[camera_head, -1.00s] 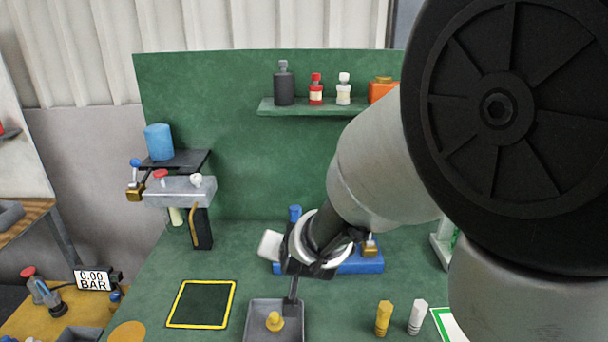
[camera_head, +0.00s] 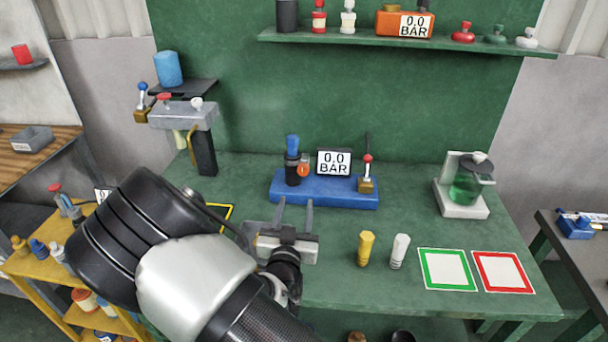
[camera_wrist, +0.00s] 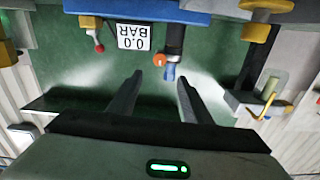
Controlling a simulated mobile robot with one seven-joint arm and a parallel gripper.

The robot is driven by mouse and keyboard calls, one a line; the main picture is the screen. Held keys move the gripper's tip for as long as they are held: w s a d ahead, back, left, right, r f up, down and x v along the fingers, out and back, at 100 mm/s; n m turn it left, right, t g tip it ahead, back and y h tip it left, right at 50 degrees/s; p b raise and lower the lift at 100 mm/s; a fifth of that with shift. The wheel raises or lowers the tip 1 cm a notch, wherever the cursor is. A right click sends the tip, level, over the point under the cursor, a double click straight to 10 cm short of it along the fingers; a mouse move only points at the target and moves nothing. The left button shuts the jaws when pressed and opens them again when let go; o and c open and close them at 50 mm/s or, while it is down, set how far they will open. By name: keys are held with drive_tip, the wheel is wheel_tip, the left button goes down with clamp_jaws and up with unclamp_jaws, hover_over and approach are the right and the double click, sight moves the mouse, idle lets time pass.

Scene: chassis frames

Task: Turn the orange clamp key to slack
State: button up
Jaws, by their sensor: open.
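The orange clamp key (camera_head: 304,169) is a small round knob at the side of a black upright holder with a blue-topped part (camera_head: 292,146). The holder stands on the left of a blue base (camera_head: 335,198). In the wrist view, which is upside down, the key (camera_wrist: 159,60) lies just beyond the fingertips, beside the dark holder. My gripper (camera_head: 296,207) is open and empty in front of the blue base, its fingers pointing at it. The fingers (camera_wrist: 160,82) are apart, with a gap to the key. The key's exact turn angle is too small to tell.
On the blue base stand a 0.0 BAR display (camera_head: 334,162) and a red-knobbed brass valve (camera_head: 367,172). Yellow (camera_head: 365,248) and white (camera_head: 400,250) pegs stand right of my gripper. A grey clamp stand (camera_head: 184,115) is at the left. The shelf (camera_head: 400,42) hangs above.

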sight(303, 172)
drive_tip(key=w, duration=1.4)
drive_tip(key=shift+w+d+p, duration=0.2)
drive_tip(key=shift+d+p, duration=0.1)
drive_tip(key=shift+p, duration=0.1)
drive_tip(key=c, duration=1.1)
drive_tip(key=shift+o, duration=0.2)
drive_tip(key=shift+f, duration=0.1)
